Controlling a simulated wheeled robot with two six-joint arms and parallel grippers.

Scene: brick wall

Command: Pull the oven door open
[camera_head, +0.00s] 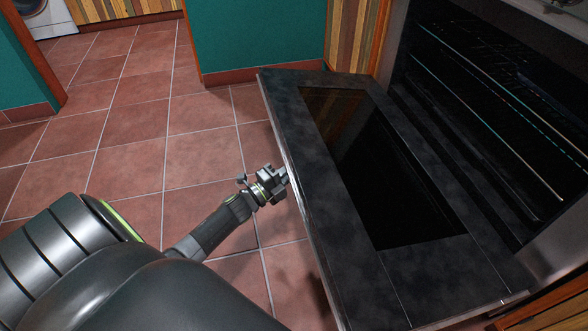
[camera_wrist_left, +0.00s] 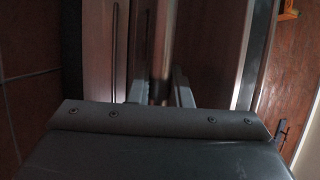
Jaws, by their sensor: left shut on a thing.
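The oven door (camera_head: 285,115) is dark, marbled, with a black glass pane, and hangs far open, lowered to near level. The oven (camera_head: 480,110) behind it shows its dark inside. My left gripper (camera_head: 284,176) is at the door's outer edge, about midway along it, shut on the door handle. The handle is mostly hidden below the edge in the head view. In the left wrist view, a metal bar (camera_wrist_left: 165,50) runs upright at the fingers, in dim light. My right gripper is not in view.
Wire racks (camera_head: 500,95) show inside the oven. Reddish floor tiles (camera_head: 120,130) lie clear to the left of the door. A teal wall (camera_head: 255,40) with wood panels stands behind, and a white appliance (camera_head: 45,15) is at the far left.

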